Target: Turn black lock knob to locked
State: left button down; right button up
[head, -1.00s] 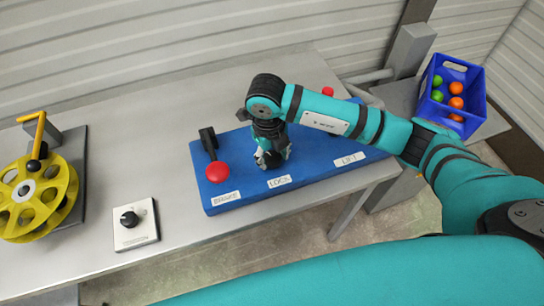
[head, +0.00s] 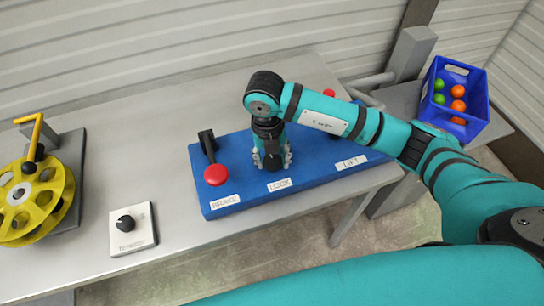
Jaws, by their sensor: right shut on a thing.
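The blue panel (head: 222,205) lies on the grey table and carries labels for brake, lock and lift. My right gripper (head: 273,163) points down at the panel just behind the LOCK label (head: 279,185). It is shut on the black lock knob, which the gripper and wrist hide, so the knob's angle cannot be read. My left gripper is not in view.
A brake lever with a red ball (head: 216,175) stands close left of my right gripper. A red-topped lift lever (head: 330,93) is partly behind my right arm. A tension dial (head: 126,223), a yellow reel (head: 28,205) and a blue crate of balls (head: 474,112) stand farther off.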

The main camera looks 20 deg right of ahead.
aim_at(269, 160)
jog(key=o, duration=1.1)
jog(key=shift+o, duration=0.2)
notch_tip(269, 160, up, 12)
jog(key=shift+a, duration=0.4)
